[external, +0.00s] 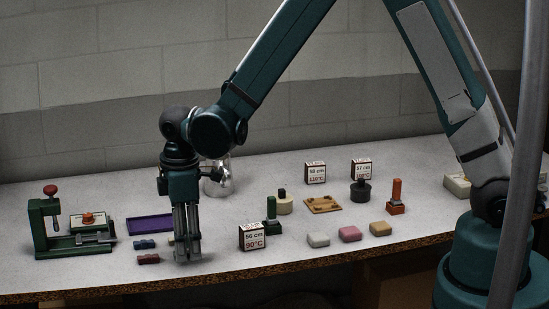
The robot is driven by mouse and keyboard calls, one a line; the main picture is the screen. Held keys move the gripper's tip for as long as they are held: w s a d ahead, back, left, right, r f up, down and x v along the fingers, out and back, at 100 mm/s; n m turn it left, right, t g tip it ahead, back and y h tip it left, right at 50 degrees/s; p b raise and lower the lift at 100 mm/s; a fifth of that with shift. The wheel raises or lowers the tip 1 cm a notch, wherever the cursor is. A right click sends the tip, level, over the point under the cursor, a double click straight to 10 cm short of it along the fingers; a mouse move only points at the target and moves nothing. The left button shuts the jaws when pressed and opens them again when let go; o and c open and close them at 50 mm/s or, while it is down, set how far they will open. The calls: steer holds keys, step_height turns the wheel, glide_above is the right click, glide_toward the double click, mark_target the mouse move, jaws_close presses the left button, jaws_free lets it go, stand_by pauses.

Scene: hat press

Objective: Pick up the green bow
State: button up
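My gripper (187,256) points straight down just above or at the table top, right of a group of small bow-like pieces. Its fingers look close together from this side, and I cannot tell whether they are open or hold anything. A blue piece (144,244) and a dark red piece (149,259) lie on the table to its left. A small yellowish piece (171,243) shows partly beside the fingers. I cannot make out a green bow; it may be hidden by my gripper.
A purple tray (129,228) lies behind the pieces. A green press (42,228) with a red knob stands at the left. A "56 cm 90°C" block (252,237) and a green stamp-like tool (271,211) stand right of my gripper. Three soft-coloured blocks lie near the front edge.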

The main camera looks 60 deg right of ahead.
steer(key=shift+f, duration=0.3)
stand_by(0.4)
steer(key=c, duration=0.8)
